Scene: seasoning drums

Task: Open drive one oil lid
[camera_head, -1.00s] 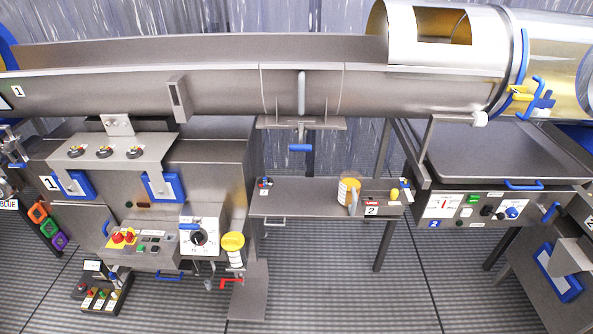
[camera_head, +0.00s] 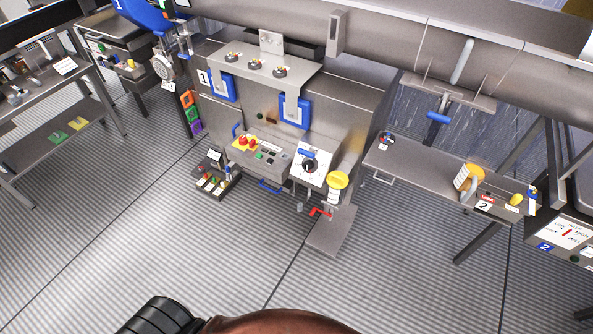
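The machine cabinet marked 1 (camera_head: 228,128) stands in the middle of the head view. At its lower right corner is a small container with a round yellow lid (camera_head: 338,180). The lid sits on top of the pale container body (camera_head: 333,196). A red-handled valve (camera_head: 320,212) is just below it. A second yellow-topped container (camera_head: 468,177) is on the shelf to the right, by a label 2. Neither of my grippers shows, so their state and position are hidden.
A grey shelf (camera_head: 420,172) stands to the right of the cabinet. A small button box (camera_head: 217,180) is on the floor at the cabinet's left. A metal table (camera_head: 50,100) stands at the far left. The striped floor (camera_head: 130,220) in front is largely clear.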

